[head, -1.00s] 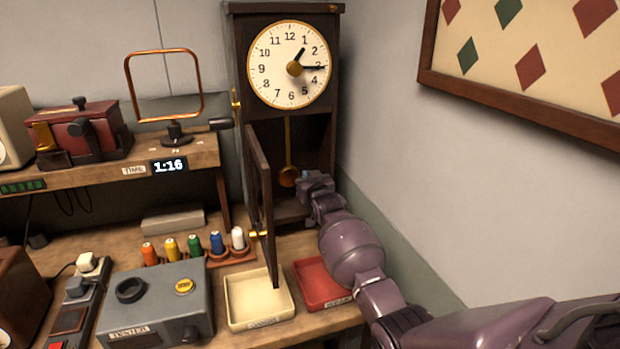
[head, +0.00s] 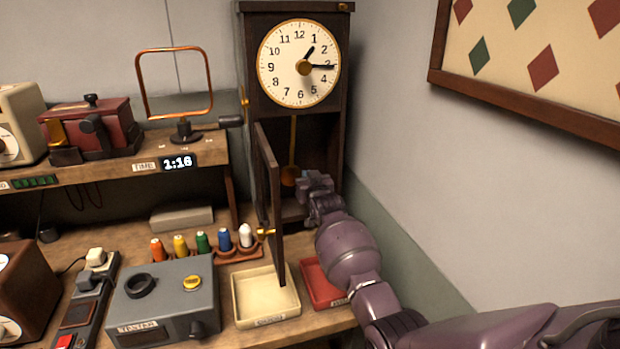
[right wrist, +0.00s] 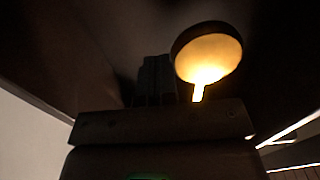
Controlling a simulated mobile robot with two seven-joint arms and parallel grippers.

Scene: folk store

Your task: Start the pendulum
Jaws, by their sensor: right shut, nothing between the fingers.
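The dark wooden clock (head: 245,60) stands at the back with its lower door (head: 268,200) swung open toward me. The brass pendulum (head: 290,175) hangs inside on a thin rod. Its round bob also shows in the right wrist view (right wrist: 208,52), just beside my gripper's fingers. My right gripper (head: 306,183) is at the clock's open lower case, right of the bob. It is shut and empty. Its fingers (right wrist: 155,80) look dark in the wrist view, and I cannot tell whether they touch the bob. My left gripper is not in view.
A cream tray (head: 268,318) and a red tray (head: 318,290) sit below the clock. A row of coloured spools (head: 202,241) and a grey tester box (head: 163,300) stand to the left. The wall (head: 400,150) lies close on the right.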

